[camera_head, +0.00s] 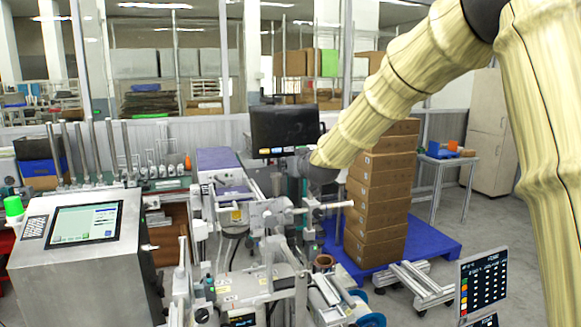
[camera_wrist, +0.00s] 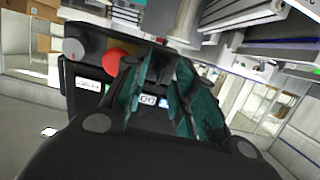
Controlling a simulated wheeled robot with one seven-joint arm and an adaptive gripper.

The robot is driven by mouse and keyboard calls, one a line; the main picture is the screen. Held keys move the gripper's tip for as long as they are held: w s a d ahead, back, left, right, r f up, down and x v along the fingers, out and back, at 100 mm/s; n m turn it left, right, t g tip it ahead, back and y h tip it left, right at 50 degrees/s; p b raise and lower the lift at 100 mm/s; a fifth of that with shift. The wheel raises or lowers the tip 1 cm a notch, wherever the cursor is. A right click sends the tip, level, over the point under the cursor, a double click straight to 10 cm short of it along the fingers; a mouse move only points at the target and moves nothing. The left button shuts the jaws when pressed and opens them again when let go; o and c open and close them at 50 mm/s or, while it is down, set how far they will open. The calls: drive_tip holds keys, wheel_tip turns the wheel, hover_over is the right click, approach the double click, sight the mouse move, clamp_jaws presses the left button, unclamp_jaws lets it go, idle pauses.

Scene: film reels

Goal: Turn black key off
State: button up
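In the wrist view my gripper (camera_wrist: 167,62) shows two teal-padded fingers with a gap between them and nothing held. Behind them is a dark control panel (camera_wrist: 88,72). A grey round knob (camera_wrist: 73,50) sits at its upper left, and a red round button (camera_wrist: 116,60) is beside it, close to the left finger. Below are small white labels (camera_wrist: 88,87) and a lit digit display (camera_wrist: 148,100), partly covered by the fingers. I cannot make out a black key for certain; the fingers hide part of the panel. In the head view the machine (camera_head: 265,235) hides my fingers.
A steel cabinet with a touchscreen (camera_head: 85,223) stands at left. A black monitor (camera_head: 285,128) is above the machine. Stacked cartons (camera_head: 380,200) stand on a blue pallet (camera_head: 435,240) to the right. A small panel (camera_head: 482,283) is at lower right. Open floor lies at right.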

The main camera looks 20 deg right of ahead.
drive_tip(key=v, duration=1.1)
